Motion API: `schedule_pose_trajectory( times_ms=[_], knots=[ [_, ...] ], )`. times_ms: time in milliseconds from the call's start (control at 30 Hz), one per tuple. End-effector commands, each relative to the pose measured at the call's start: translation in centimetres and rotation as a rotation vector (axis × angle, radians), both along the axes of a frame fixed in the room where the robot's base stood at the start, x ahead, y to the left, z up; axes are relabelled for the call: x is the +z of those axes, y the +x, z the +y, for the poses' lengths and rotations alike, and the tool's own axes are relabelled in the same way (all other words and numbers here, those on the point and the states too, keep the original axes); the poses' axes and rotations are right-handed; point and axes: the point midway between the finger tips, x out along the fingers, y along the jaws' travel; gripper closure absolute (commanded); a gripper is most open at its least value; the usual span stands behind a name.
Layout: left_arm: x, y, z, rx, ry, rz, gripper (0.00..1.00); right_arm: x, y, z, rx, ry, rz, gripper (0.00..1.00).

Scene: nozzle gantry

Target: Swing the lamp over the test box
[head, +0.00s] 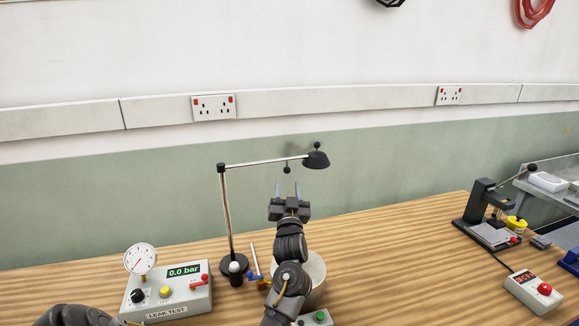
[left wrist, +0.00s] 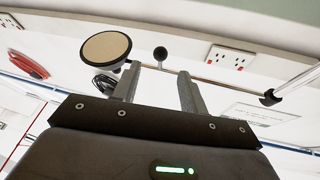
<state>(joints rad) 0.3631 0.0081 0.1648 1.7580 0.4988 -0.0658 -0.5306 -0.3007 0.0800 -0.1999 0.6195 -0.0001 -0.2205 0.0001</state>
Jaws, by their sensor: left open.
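The lamp has a thin upright post (head: 227,215) on a round black base, a light level arm (head: 262,162) and a black shade (head: 316,161) at the arm's right end. A small black ball knob (head: 287,170) hangs under the arm near the shade. The test box (head: 183,301), grey and marked LEAK TEST, stands left of the post; the shade is well to its right. My left gripper (head: 288,184) is open and empty, pointing up just below the knob. In the left wrist view the knob (left wrist: 160,53) appears between and beyond the fingertips, near the shade's pale disc (left wrist: 106,48). My right gripper is out of view.
A round gauge (head: 140,259) rises from the box. A pale cylinder (head: 314,272), partly hidden by my arm, and a blue-handled valve (head: 256,276) stand near the lamp base. A lever press (head: 488,215) and a red-button box (head: 534,291) are at right.

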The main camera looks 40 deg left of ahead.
Motion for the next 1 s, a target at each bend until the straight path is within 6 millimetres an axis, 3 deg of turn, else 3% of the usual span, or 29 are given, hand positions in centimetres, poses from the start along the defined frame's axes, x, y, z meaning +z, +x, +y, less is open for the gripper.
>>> schedule_pose_trajectory(
  times_ms=[500,900,1000],
  knots=[
    [3.1,5.8,5.2,0.001,0.001,-0.001,0.57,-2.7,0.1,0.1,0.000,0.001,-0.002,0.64],
    [3.5,6.4,5.7,0.000,0.001,-0.001,0.57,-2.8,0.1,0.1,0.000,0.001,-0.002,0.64],
    [3.5,6.4,5.7,0.000,0.001,-0.001,0.68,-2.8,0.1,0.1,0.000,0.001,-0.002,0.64]
  ],
)
